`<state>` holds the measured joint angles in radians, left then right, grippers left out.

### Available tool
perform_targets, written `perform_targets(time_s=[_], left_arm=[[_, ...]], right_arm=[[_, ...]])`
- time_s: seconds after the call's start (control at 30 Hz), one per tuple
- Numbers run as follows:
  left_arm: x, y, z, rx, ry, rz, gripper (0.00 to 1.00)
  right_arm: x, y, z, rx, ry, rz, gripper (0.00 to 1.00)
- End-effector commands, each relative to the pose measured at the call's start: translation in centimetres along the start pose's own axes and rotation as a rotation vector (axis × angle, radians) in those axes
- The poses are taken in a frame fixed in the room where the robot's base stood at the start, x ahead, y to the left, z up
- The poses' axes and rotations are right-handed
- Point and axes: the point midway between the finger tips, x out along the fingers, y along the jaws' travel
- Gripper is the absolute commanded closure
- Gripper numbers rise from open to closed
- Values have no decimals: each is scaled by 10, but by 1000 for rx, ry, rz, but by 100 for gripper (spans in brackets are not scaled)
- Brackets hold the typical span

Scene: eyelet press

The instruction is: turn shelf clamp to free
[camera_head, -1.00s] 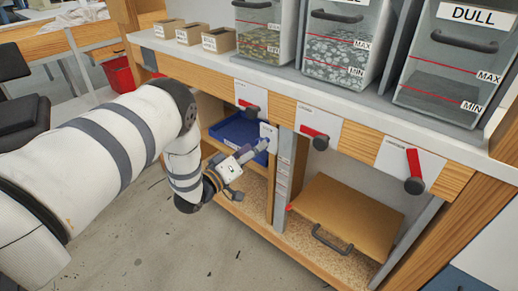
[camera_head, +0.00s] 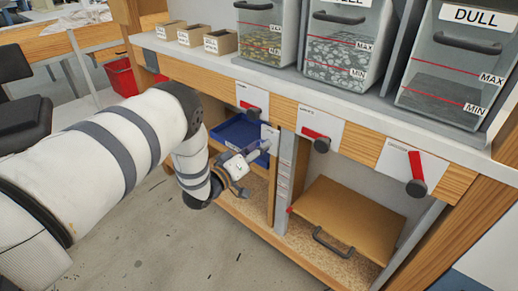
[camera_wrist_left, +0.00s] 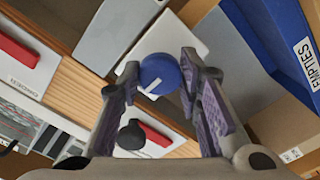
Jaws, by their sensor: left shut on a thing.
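The shelf clamp shows as a round blue knob (camera_wrist_left: 160,72) with a white line on its face, in front of a white plate (camera_wrist_left: 186,38) in the left wrist view. The line runs at a slant there. My left gripper (camera_head: 258,152) is shut on the knob, with one finger on each side of it. In the head view the fingers mostly hide the knob, and the white plate (camera_head: 269,134) shows on the post behind it. I cannot read which setting the knob is at. My right gripper is not in view.
A blue bin (camera_head: 232,133) lies close behind the gripper. Red-handled levers (camera_head: 316,136) line the bench front. A tilted wooden shelf (camera_head: 345,215) with a dark handle is to the right, below. Clear bins (camera_head: 340,45) stand on the bench. Open floor lies in front.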

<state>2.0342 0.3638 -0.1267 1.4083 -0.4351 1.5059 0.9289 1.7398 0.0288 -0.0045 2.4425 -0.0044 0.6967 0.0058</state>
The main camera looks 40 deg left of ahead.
Motion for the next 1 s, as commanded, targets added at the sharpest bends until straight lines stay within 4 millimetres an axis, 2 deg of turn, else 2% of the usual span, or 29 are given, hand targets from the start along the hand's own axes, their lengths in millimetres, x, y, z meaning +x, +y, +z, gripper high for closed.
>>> perform_targets(time_s=[0.27,1.0], left_arm=[[0,1,-1,176,1,1,96],[0,1,0,878,0,3,96]], right_arm=[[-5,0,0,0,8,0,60],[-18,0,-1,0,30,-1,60]])
